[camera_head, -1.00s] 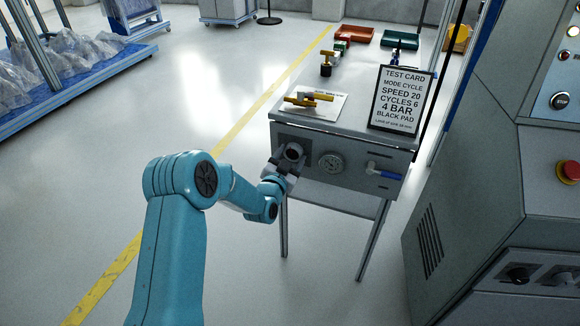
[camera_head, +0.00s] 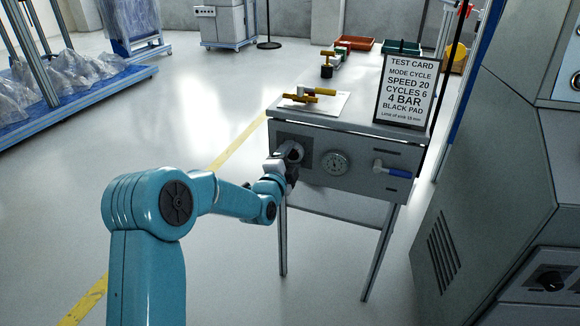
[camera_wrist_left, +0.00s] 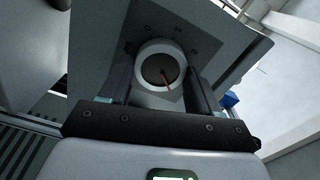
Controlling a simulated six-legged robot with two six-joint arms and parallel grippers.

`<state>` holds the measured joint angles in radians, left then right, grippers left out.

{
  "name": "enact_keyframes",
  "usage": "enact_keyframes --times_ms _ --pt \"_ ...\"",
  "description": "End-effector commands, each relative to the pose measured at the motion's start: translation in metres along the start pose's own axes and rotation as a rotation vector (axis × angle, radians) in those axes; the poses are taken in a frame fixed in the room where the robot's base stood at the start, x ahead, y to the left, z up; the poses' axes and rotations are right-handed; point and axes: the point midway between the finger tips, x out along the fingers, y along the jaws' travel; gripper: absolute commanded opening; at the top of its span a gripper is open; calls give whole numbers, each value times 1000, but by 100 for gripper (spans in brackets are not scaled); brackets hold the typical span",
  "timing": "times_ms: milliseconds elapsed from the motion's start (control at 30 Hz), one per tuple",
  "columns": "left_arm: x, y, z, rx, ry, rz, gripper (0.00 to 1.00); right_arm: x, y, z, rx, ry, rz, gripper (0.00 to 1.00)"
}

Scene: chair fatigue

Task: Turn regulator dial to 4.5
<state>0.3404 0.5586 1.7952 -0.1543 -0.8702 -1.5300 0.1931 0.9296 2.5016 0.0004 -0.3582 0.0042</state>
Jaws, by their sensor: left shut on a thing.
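The regulator dial (camera_head: 293,151) is a round grey knob on the dark plate at the left of the grey bench's front panel. In the left wrist view my left gripper (camera_wrist_left: 163,88) shows both fingers along the dial's sides. My right gripper is not in view.
A blue-handled valve (camera_head: 392,171) is on the panel's right. The test card (camera_head: 407,88) stands on the bench and reads 4 BAR. Yellow-handled tools (camera_head: 312,93) lie on a white sheet. A large grey machine (camera_head: 480,170) stands at the right.

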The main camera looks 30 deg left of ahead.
Motion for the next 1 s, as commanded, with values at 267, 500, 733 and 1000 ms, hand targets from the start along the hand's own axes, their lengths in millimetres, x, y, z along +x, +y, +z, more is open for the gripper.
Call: enact_keyframes --times_ms 267,500,733,1000 --pt "0 3 0 231 2 -1 32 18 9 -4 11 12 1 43" --pt "0 3 0 373 2 1 32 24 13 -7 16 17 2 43" --pt "0 2 -1 448 2 0 32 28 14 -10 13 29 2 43" --pt "0 2 -1 471 3 0 32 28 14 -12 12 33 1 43"
